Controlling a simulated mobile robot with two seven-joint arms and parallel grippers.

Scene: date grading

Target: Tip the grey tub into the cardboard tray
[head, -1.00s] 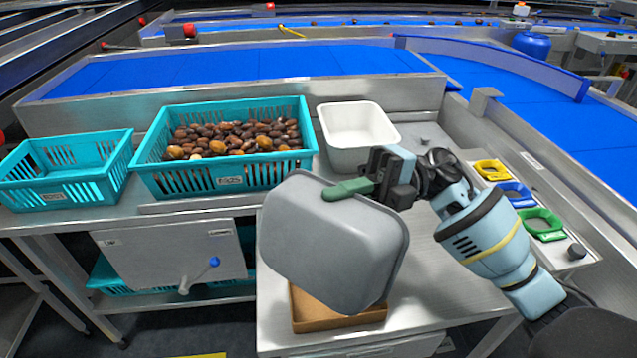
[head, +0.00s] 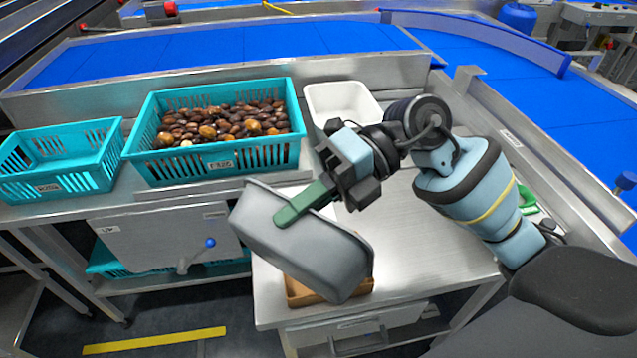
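The grey tub (head: 320,255) is held in the air at the front of the steel table, tilted over on its side with its outer wall and base toward me. My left gripper is not in view.
A teal crate full of dates (head: 213,165) stands at the back, with an emptier teal crate (head: 60,185) to its left. A white tub (head: 340,98) stands behind my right gripper. The steel table (head: 440,240) is bare right of the tray. Blue conveyors run behind.

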